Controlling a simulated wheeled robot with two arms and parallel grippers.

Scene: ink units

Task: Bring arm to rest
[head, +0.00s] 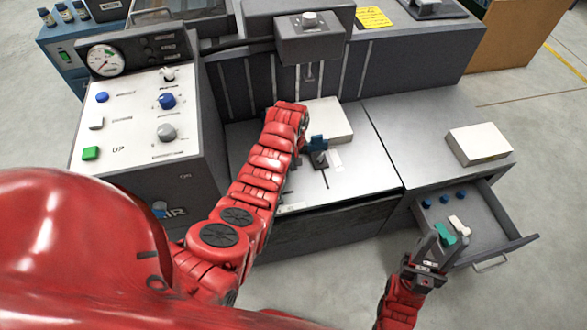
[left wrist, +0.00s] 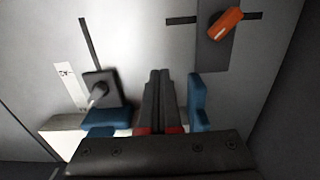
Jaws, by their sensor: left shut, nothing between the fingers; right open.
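My left arm (head: 262,175) reaches over the pale top of the grey machine. My left gripper (left wrist: 160,75) is shut and empty in the left wrist view, its two dark fingers together above the grey panel. Blue pieces (left wrist: 197,105) show on either side of the fingers; I cannot tell what they belong to. In the head view the arm's end largely hides this gripper. My right gripper (head: 437,244) is open at the lower right, by the front of the open drawer (head: 490,215). A teal piece (head: 445,235) shows close to its fingers; the contact is unclear.
A dark block with a metal knob (left wrist: 98,93) sits beside a slot. An orange knob (left wrist: 225,23) stands on a slotted plate. The drawer holds blue knobs (head: 444,199) and a white piece (head: 460,226). A control box with a gauge (head: 107,60) stands left. Floor is clear at right.

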